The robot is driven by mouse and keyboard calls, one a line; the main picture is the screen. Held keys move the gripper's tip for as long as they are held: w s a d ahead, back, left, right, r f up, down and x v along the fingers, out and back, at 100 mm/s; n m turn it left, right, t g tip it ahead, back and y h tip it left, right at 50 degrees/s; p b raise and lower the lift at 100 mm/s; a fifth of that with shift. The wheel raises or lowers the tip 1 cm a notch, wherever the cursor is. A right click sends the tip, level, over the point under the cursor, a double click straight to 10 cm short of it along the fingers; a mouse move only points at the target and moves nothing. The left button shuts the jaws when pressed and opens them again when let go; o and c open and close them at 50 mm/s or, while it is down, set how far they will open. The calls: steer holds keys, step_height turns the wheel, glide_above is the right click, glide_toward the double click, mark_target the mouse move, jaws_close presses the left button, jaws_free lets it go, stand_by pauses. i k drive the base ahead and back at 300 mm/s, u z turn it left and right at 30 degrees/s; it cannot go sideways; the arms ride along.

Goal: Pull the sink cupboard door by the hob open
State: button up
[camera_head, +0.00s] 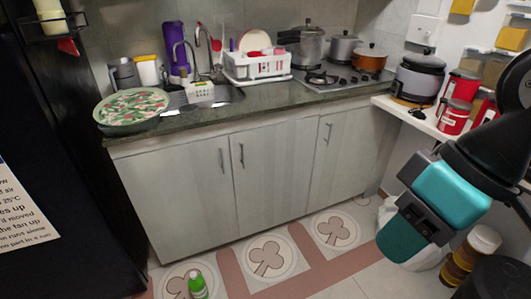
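The light grey-wood sink cupboard has three doors, and all look shut. The right door (345,160) is below the hob (340,77) and has a dark upright bar handle (328,133) near its upper left edge. The middle door (275,180) has its handle (241,155) at its upper left. The left door (175,195) has its handle (222,161) at its upper right. My gripper (413,226) is at the right, with a teal body and dark end, in front of and apart from the doors. Its fingers cannot be made out clearly.
A green bottle (198,286) stands on the floor mat in front of the left door. A white shelf (425,122) with a cooker and red tins juts out right of the hob. A black fridge (50,150) stands left. The floor before the right door looks clear.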

mark_target(271, 165)
steer(key=z, duration=0.35)
steer(key=i, duration=0.7)
steer(key=u, duration=0.55)
steer(key=i, duration=0.55)
steer(key=u, duration=0.65)
